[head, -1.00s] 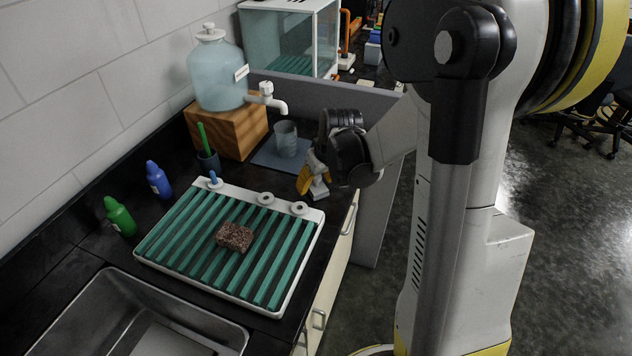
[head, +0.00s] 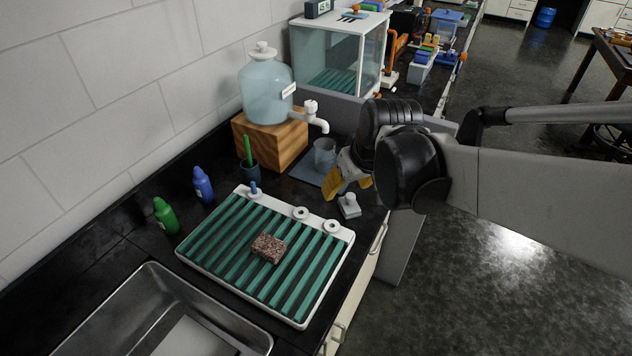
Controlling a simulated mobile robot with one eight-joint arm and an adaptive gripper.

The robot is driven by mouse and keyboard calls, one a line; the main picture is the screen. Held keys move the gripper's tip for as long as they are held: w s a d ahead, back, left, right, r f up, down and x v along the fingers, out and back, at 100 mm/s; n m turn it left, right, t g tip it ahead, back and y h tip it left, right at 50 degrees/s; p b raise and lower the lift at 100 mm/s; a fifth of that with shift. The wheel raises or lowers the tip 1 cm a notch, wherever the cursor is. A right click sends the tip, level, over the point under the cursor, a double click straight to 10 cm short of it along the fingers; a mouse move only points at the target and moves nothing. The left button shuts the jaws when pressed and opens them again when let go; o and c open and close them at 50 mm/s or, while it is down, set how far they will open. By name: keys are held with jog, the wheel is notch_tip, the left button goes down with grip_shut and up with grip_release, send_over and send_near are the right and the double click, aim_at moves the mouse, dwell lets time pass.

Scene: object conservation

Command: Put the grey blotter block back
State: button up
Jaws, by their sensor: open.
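A small pale grey block with a knob on top, seemingly the blotter block (head: 349,207), stands upright on the dark counter just behind the right back corner of the rack. My gripper (head: 347,186), with yellow fingers, is open close above and behind the block. Whether a finger touches the block cannot be told. The gripper's wrist hides part of the counter behind it.
A white rack with green slats (head: 190,257) holds a speckled brown block (head: 268,248). Green (head: 165,216) and blue (head: 203,185) bottles stand left. Behind are a water jar (head: 266,90) on a wooden block (head: 262,140), a beaker (head: 325,153) and a glass case (head: 335,55). A sink (head: 140,300) is in front.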

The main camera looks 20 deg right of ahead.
jog(key=s+a+r+t, duration=0.1)
jog(key=s+a+r, duration=0.1)
jog(key=s+a, duration=0.6)
jog(key=shift+s+a+r+t, duration=0.35)
jog(key=shift+s+a+t, duration=0.05)
jog(key=shift+s, duration=0.4)
